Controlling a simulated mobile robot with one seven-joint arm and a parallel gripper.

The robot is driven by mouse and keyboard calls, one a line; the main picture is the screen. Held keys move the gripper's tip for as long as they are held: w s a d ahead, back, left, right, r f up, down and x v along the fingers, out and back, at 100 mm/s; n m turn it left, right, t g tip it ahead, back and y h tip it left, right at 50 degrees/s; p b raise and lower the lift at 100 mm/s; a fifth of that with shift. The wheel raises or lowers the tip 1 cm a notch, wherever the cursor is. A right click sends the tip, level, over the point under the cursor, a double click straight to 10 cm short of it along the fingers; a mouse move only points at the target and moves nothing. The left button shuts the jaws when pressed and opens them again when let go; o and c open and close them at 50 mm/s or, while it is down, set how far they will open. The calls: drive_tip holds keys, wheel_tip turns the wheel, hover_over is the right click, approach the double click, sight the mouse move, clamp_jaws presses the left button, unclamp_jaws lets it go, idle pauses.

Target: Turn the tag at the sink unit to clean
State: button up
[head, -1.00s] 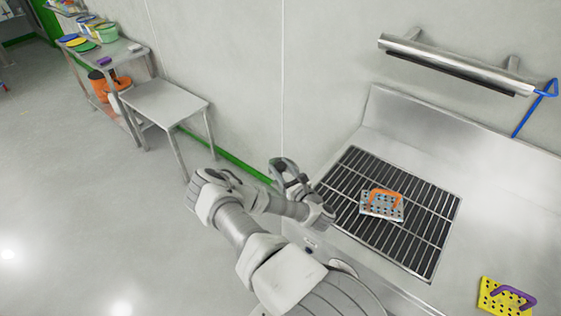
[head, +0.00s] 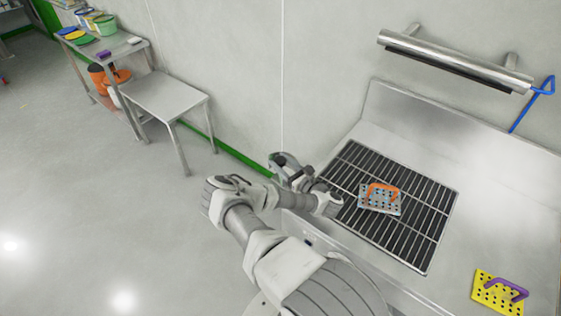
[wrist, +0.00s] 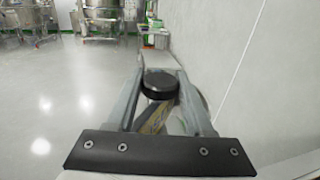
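The sink unit (head: 400,126) stands on the right in the head view, with a slatted grate (head: 437,215) in its top. I cannot make out a tag on it; my arm hides part of its front. My gripper (head: 287,167) is beyond the unit's left end, close to the wall. In the wrist view its two fingers (wrist: 160,76) stand apart. A round black piece with a yellowish part below it lies between them. I cannot tell whether they grip it.
A perforated block with an orange handle (head: 380,198) lies on the grate. A yellow one (head: 497,293) lies on the steel at right. A metal bar (head: 455,60) with a blue hook (head: 537,100) is on the wall. A low steel table (head: 165,98) stands left; the floor is clear.

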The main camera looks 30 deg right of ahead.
drive_tip(key=o, duration=0.4)
drive_tip(key=shift+o, duration=0.2)
drive_tip(key=shift+m+h+b, duration=0.3)
drive_tip(key=shift+h+b, duration=0.15)
drive_tip(key=shift+h, duration=0.05)
drive_tip(key=m+h+b, duration=0.2)
drive_tip(key=h, duration=0.1)
drive_tip(key=shift+f+b, duration=0.15)
drive_tip(key=shift+b, duration=0.15)
drive_tip(key=m+h+b, duration=0.2)
drive_tip(key=h+b, duration=0.1)
drive_tip(key=shift+b, duration=0.4)
drive_tip(key=m+g+h+b, duration=0.1)
drive_tip(key=m+h+b, duration=0.1)
drive_tip(key=b, duration=0.5)
drive_tip(key=m+g+h+b, duration=0.2)
drive_tip(key=h+b, duration=0.2)
drive_tip(key=b, duration=0.3)
drive_tip(key=shift+a+f, duration=0.1)
